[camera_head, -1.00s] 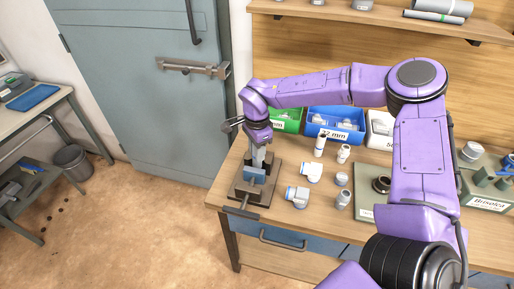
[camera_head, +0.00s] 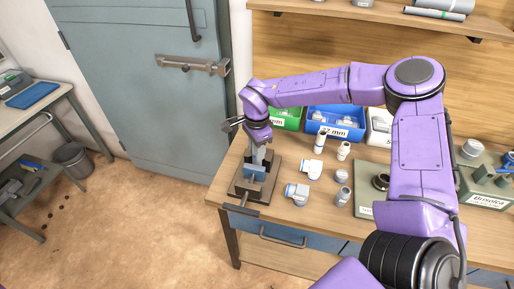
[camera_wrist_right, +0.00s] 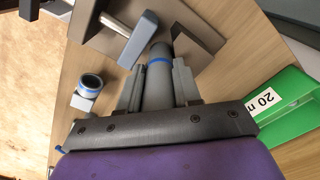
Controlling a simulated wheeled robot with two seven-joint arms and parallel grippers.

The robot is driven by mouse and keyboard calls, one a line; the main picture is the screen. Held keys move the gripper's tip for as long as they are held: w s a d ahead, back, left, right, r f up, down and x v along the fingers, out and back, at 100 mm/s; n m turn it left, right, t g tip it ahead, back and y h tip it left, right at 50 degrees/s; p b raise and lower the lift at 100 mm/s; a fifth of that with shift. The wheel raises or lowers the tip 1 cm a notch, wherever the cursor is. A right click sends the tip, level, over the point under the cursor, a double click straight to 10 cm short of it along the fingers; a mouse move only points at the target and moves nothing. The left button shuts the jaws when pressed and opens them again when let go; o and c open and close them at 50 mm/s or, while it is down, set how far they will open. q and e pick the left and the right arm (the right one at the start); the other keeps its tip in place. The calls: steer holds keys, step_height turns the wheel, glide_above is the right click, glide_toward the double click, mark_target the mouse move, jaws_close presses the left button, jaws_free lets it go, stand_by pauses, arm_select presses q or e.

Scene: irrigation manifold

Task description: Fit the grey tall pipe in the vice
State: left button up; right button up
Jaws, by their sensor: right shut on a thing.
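The grey tall pipe (camera_head: 259,156) stands upright over the vice (camera_head: 248,190) at the bench's left end. My right gripper (camera_head: 258,142) is shut on its upper part from above. In the right wrist view the pipe (camera_wrist_right: 158,85), with a blue ring, lies between the fingers of my right gripper (camera_wrist_right: 158,92). Its far end is between the vice's blue-grey jaw (camera_wrist_right: 138,40) and its brown block (camera_wrist_right: 196,36). I cannot tell whether the jaws touch it or how deep its lower end sits. My left gripper is out of view.
White fittings, among them an elbow (camera_head: 297,194), stand just right of the vice. A green bin (camera_head: 287,118) and a blue bin (camera_head: 336,123) are behind. A grey-green plate (camera_head: 368,205) lies further right. The bench's left edge is close to the vice.

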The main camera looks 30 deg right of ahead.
steer(key=shift+f, duration=0.6)
steer(key=shift+f+b, duration=0.3)
stand_by(0.5)
steer(key=o, duration=1.1)
steer(key=shift+o, duration=1.3)
steer(key=shift+s+f, duration=0.1)
